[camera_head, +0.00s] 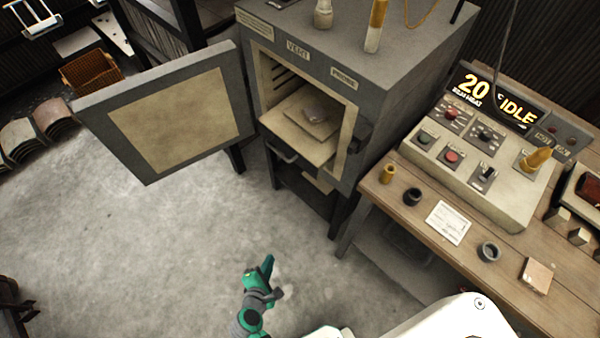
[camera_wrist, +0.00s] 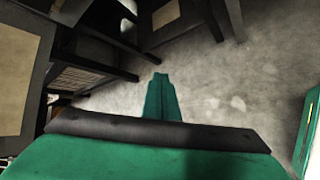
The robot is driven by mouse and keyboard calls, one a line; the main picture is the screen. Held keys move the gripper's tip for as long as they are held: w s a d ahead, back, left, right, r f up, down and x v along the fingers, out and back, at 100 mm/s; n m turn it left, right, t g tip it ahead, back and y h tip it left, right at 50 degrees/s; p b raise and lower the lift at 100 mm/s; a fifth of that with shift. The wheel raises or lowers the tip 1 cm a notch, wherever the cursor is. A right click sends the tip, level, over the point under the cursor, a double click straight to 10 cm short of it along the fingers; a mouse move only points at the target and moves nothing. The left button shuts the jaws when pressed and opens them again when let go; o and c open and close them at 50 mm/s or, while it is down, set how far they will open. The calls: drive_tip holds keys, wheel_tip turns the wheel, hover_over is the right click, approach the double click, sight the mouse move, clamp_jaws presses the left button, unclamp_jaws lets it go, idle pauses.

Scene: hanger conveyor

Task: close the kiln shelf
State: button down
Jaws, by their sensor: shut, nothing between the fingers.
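The kiln (camera_head: 392,62) stands at the upper middle of the head view with its door (camera_head: 170,115) swung wide open to the left. The pale kiln shelf (camera_head: 293,140) shows in the opening and appears to reach out past the front. A dark handle (camera_head: 282,155) is at its front edge.
A wooden bench (camera_head: 405,227) with a control box (camera_head: 465,165) stands to the right, close to the kiln. Dark legs (camera_head: 307,200) support the kiln. A brown basket (camera_head: 90,73) is at the far left. The concrete floor left of my gripper is clear.

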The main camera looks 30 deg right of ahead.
drive_tip(key=w+d+r+n+h, duration=0.3)
drive_tip(key=w+d+r+h, duration=0.2)
drive_tip(key=w, duration=0.4)
drive_tip(key=n+g+h, duration=0.2)
drive_tip(key=h, duration=0.4)
approach(307, 166)
drive_tip(key=x, duration=0.6)
drive_tip(key=shift+d, duration=0.2)
drive_tip(key=shift+w, duration=0.1)
